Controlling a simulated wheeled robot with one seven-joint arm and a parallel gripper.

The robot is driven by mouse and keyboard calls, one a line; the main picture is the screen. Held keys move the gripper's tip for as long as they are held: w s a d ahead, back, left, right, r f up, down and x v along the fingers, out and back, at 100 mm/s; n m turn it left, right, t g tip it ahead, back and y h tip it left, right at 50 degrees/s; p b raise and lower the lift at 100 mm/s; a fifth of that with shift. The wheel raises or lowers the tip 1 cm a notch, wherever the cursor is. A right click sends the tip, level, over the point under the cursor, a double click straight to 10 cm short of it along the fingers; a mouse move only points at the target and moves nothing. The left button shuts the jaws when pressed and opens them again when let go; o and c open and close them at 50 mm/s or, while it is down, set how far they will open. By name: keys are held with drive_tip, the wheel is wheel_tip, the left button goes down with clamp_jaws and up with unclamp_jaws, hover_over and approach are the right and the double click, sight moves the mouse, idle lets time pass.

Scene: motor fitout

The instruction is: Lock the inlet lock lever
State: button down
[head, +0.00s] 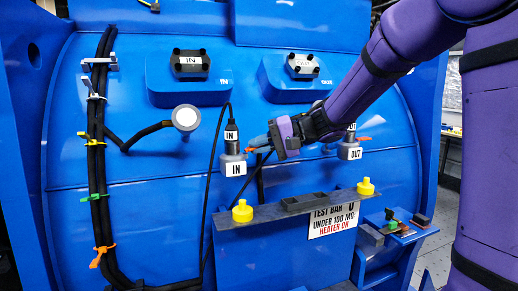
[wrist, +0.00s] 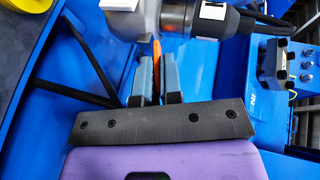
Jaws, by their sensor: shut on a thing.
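The inlet (head: 236,158) is a grey fitting labelled IN on the blue motor housing, with a black cable plug (head: 231,135) seated in its top. The orange inlet lock lever (head: 249,149) sticks out at the right of the fitting. In the wrist view the lever (wrist: 157,52) lies between my two grey fingertips, next to the grey inlet body (wrist: 145,18). My gripper (head: 254,145) is shut on the lever; it also shows in the wrist view (wrist: 156,72). My fingers hide part of the lever.
The OUT fitting (head: 350,153), with its own orange lever (head: 364,138), stands to the right, partly behind my arm. Below is a grey test bar (head: 290,205) with yellow knobs (head: 242,212). Black cables (head: 100,150) run down the left. A small tool shelf (head: 400,232) sits lower right.

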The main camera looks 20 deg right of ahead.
drive_tip(key=h, duration=0.1)
drive_tip(key=r+n+h, duration=0.1)
drive_tip(key=h, duration=0.1)
drive_tip(key=a+g+h, duration=0.1)
drive_tip(key=h, duration=0.1)
drive_tip(key=shift+r, duration=0.3)
drive_tip(key=shift+a+r+n+h, duration=0.15)
drive_tip(key=shift+a+n+h, duration=0.2)
drive_tip(key=shift+h, duration=0.75)
drive_tip(key=shift+a+r+n+h, duration=0.1)
drive_tip(key=shift+a+n+h, duration=0.2)
drive_tip(key=shift+h, duration=0.8)
drive_tip(key=c, duration=1.3)
unclamp_jaws()
drive_tip(key=shift+r, duration=0.15)
